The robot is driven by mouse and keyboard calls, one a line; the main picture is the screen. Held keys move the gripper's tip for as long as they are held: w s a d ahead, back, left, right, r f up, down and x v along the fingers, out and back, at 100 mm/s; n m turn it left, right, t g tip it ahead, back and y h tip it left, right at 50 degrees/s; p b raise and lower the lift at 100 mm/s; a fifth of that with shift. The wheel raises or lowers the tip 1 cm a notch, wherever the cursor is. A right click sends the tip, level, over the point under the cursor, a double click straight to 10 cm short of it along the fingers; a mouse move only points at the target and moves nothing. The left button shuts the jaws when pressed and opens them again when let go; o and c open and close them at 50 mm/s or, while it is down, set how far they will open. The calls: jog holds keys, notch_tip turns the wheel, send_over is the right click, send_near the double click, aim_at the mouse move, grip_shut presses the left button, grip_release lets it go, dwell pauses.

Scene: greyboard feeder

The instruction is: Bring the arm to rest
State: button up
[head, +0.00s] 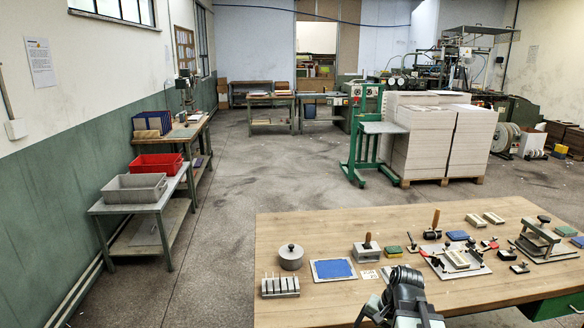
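My arm (406,297) shows at the bottom of the head view, in front of the near edge of the wooden table (330,222). Only its grey and dark upper links are visible, standing up from the bottom edge and overlapping the tabletop in the picture. I cannot make out my gripper's fingers, and nothing held by them is visible.
On the table are a round lidded pot (290,257), a slotted block (280,287), a blue pad (333,269), a wooden-handled stamp (367,249) and a press (538,240). A green lift (364,150) and board stacks (425,145) stand behind. Floor at left centre is clear.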

jog(key=s+a+n+g+h, duration=0.1)
jog(key=s+a+n+h, duration=0.15)
jog(key=a+n, duration=0.4)
notch_tip(320, 180, down, 11)
jog(key=b, duration=1.1)
notch_tip(320, 180, up, 13)
jog(key=p, duration=1.3)
jog(key=shift+a+f, duration=0.15)
jog(key=shift+a, duration=0.25)
